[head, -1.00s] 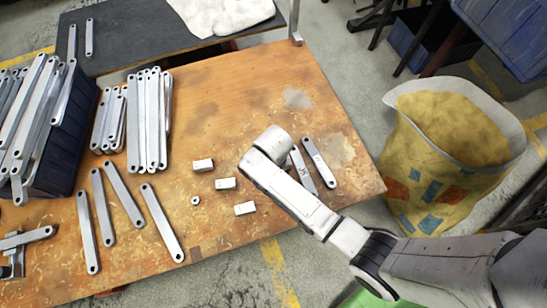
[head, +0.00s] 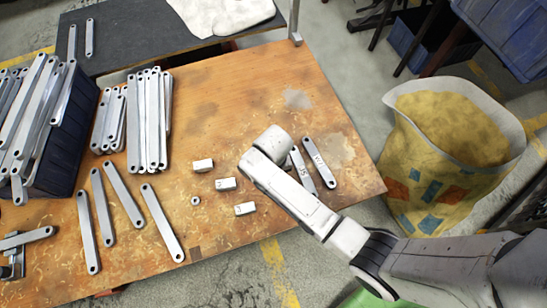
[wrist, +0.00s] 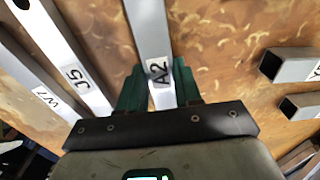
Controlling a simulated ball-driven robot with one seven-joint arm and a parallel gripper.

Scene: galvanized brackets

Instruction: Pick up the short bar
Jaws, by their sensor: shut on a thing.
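My gripper (wrist: 160,88) has green fingers on both sides of a flat grey bar (wrist: 148,30) labelled A2 and is shut on it. The bar runs out of the top of the wrist view, so its full length is hidden. In the head view my arm covers the gripper and this bar. Two other labelled bars lie beside it, the J5 bar (head: 300,172) and the W7 bar (head: 319,162); the wrist view shows J5 (wrist: 60,52) and W7 (wrist: 28,78) to the left of my gripper.
Several small hollow blocks (head: 226,184) and a ring (head: 195,200) lie left of my arm on the wooden table (head: 230,110). Longer bars (head: 162,222) and a heaped dark bin (head: 72,145) are farther left. A yellow sack (head: 430,190) stands beyond the table's right edge.

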